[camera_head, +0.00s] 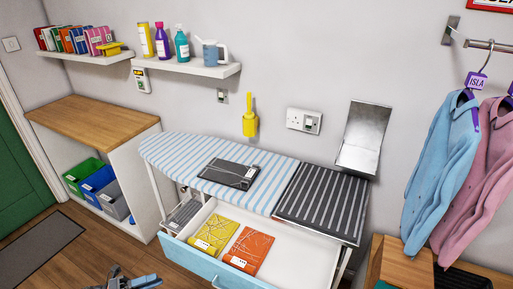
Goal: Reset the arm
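My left gripper (136,278) shows at the bottom edge, left of centre, as a small dark and light-blue shape cut off by the frame. It is low in front of the open drawer (215,263) and apart from it. Nothing is visibly held, but its fingers are too small and cropped to tell whether they are open. My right gripper is not in view.
A striped ironing board (180,158) bears a dark grey packet (230,173). The drawer below holds a yellow packet (214,234) and an orange packet (249,250). Shirts (441,170) hang at right.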

